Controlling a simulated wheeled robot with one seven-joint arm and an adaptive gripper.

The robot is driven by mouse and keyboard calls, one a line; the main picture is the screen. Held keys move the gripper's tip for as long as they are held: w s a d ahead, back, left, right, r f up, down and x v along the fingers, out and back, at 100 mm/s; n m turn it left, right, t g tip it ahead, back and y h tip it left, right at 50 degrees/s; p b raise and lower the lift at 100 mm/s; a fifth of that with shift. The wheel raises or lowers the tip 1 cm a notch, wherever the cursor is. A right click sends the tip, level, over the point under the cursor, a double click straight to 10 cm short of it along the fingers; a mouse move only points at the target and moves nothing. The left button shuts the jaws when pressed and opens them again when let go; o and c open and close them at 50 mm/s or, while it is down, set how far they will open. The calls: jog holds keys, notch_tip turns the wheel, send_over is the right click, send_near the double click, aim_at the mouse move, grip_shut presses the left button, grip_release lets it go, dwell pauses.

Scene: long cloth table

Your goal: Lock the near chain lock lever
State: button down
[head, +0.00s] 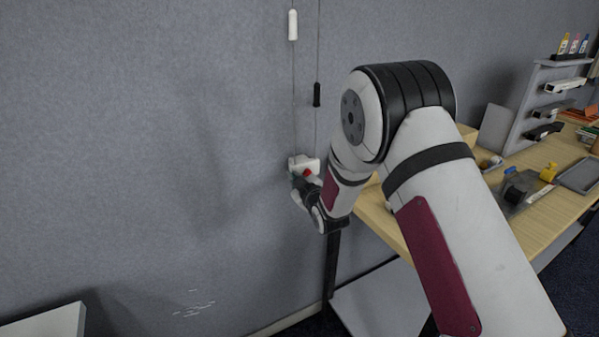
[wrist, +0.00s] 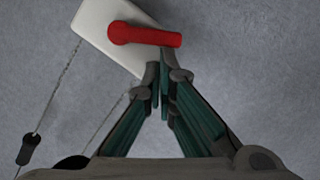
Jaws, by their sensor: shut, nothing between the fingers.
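The chain lock is a white block (wrist: 92,20) on the grey wall, with a red lever (wrist: 145,36) on its face. In the wrist view the lever lies nearly level, its round end at the left and its free end at the right. My gripper (wrist: 160,76) is shut and empty, its fingertips just below the lever's free end; I cannot tell whether they touch it. In the head view the white block (head: 301,161) and red lever (head: 308,172) show above my gripper (head: 303,184), partly hidden by it.
Two thin chains run up the wall, one with a white pull (head: 292,25) and one with a black pull (head: 317,94). A wooden table (head: 532,161) with several items stands to the right behind my arm. The wall to the left is clear.

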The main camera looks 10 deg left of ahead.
jog(key=f+n, duration=0.1)
jog(key=n, duration=0.1)
jog(key=f+n+t+b, duration=0.1)
jog(key=n, duration=0.2)
jog(key=f+n+t+b, duration=0.1)
jog(key=f+n, duration=0.1)
jog(key=shift+w+d+n+h, duration=0.25)
jog(key=shift+d+n+h, duration=0.05)
jog(key=shift+d+n, duration=0.1)
jog(key=shift+a, duration=0.1)
